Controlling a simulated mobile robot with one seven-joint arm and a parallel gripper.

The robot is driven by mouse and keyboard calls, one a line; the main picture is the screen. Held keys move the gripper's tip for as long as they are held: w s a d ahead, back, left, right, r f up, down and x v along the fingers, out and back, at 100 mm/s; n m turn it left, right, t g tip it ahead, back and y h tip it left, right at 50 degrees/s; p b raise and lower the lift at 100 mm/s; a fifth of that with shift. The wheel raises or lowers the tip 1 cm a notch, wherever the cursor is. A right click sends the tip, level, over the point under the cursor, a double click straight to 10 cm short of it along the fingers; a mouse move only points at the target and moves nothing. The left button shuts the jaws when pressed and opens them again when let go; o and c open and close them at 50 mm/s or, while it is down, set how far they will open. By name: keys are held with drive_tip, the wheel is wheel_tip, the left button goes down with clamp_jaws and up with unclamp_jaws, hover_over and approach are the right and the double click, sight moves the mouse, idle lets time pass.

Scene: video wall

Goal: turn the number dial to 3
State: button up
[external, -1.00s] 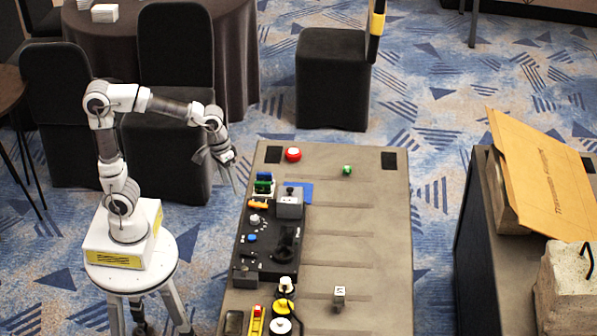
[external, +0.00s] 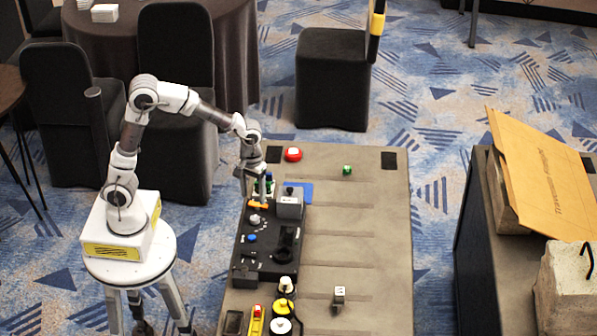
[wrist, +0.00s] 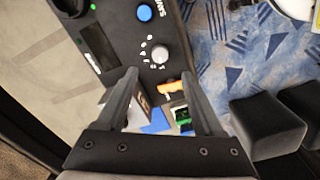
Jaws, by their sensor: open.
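The number dial is a small pale knob (wrist: 159,53) with printed numbers around it on the black control panel (wrist: 118,22). In the external view the dial (external: 254,219) sits on the panel's left side, near its far end. My gripper (external: 257,202) points down over the panel's far end, a little beyond the dial. In the wrist view my gripper (wrist: 160,78) is open and empty, with the dial just ahead of its fingertips and not between them. The fingers look apart from the dial. I cannot tell which number it points to.
An orange piece (wrist: 168,88) and a green block (wrist: 180,113) lie between the fingers in the wrist view. A blue button (wrist: 144,13) is beside the dial. A grey box (external: 289,206) stands on the panel's right. The table's right half (external: 365,235) is mostly clear.

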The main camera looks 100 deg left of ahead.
sight(255, 217)
wheel_tip(255, 217, down, 9)
drive_tip(key=shift+f+b, duration=0.15)
drive_tip(key=shift+b, duration=1)
clamp_jaws()
